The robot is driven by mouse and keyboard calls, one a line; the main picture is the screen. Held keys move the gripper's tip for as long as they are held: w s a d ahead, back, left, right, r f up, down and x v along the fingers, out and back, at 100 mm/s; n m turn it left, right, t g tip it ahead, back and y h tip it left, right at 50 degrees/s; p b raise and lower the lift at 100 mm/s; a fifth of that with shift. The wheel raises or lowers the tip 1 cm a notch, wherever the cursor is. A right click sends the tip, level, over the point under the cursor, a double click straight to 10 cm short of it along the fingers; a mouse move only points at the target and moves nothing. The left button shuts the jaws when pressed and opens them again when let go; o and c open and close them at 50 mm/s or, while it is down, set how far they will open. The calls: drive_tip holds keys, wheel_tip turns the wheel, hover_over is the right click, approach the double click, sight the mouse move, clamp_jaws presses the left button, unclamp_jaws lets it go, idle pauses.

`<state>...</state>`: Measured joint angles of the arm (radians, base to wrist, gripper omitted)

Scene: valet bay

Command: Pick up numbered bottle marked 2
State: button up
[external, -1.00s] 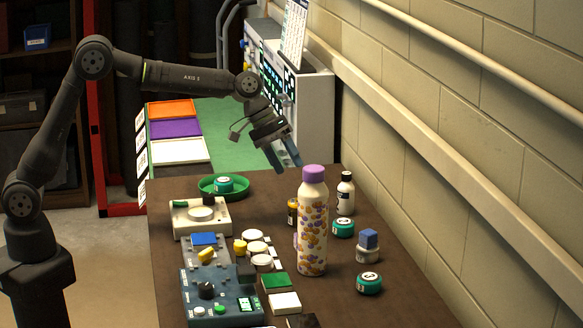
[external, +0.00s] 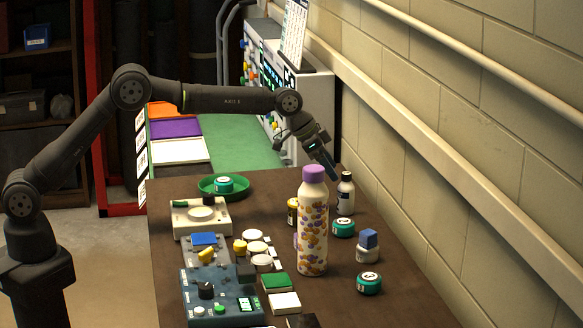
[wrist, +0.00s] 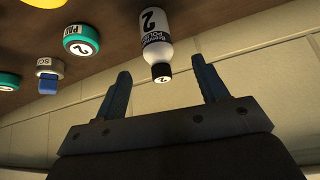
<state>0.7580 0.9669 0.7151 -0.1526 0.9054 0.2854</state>
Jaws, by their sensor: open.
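The bottle marked 2 (external: 345,197) is small and white with a dark label and a black cap, upright on the brown bench near the wall. In the wrist view the bottle (wrist: 152,32) shows a large 2 on its label, and its cap also bears a 2. My gripper (external: 333,172) is open and empty, slanting down close to the bottle's cap. In the wrist view the cap appears between the two blue fingers of my gripper (wrist: 161,73), with gaps on both sides; I cannot tell the depth between them.
A tall patterned bottle with a purple cap (external: 312,230) stands in front and left. A teal-lidded jar marked 2 (wrist: 81,40), a jar with a blue block (external: 368,246) and another teal jar (external: 369,283) are nearby. The block wall (external: 440,160) runs close along the right.

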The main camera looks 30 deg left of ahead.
sight(342, 182)
drive_tip(key=shift+x, duration=4.1)
drive_tip(key=shift+s+d+r, duration=0.1)
drive_tip(key=shift+d, duration=0.05)
drive_tip(key=c, duration=1.1)
drive_tip(key=shift+c, duration=0.3)
drive_tip(key=shift+r, duration=0.15)
